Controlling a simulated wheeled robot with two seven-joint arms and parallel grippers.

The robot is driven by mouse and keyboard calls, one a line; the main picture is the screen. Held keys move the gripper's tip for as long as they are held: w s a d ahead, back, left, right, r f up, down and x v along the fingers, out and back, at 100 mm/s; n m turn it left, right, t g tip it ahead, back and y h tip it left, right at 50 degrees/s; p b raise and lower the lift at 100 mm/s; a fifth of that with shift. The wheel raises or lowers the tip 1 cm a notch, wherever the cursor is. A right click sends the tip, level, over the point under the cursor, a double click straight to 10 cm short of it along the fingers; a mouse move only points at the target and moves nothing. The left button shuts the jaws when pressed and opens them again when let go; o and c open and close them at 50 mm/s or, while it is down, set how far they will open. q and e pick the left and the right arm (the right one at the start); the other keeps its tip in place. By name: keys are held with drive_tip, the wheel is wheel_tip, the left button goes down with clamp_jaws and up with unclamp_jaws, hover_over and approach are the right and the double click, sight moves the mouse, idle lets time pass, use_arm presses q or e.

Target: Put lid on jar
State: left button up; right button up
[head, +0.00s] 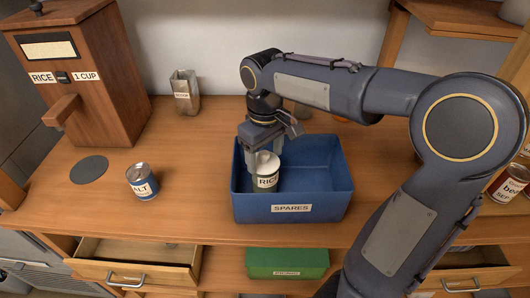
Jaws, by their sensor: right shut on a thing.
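A jar with a RICE label (265,183) and a pale round top (267,163) shows inside the outline of the blue SPARES bin (292,213). My right gripper (265,158) points down from above, its fingers at either side of the jar's upper part, shut on it. I cannot tell whether the pale top is a separate lid, or whether the jar's base touches the bin floor. My left gripper is not in view.
A labelled can reading "ALT" (142,184) stands left of the bin, near a dark round disc (89,170). A wooden RICE dispenser (93,80) is at the back left. A metal scoop holder (185,92) stands by the wall. One drawer (135,262) is open below.

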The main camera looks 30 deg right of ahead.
idle(0.4)
drive_tip(key=o, duration=1.3)
drive_tip(key=shift+c, duration=0.2)
drive_tip(key=shift+r, duration=0.1)
drive_tip(key=shift+r+p, duration=3.35)
drive_tip(key=shift+r, duration=0.1)
clamp_jaws()
drive_tip(key=shift+f, duration=0.3)
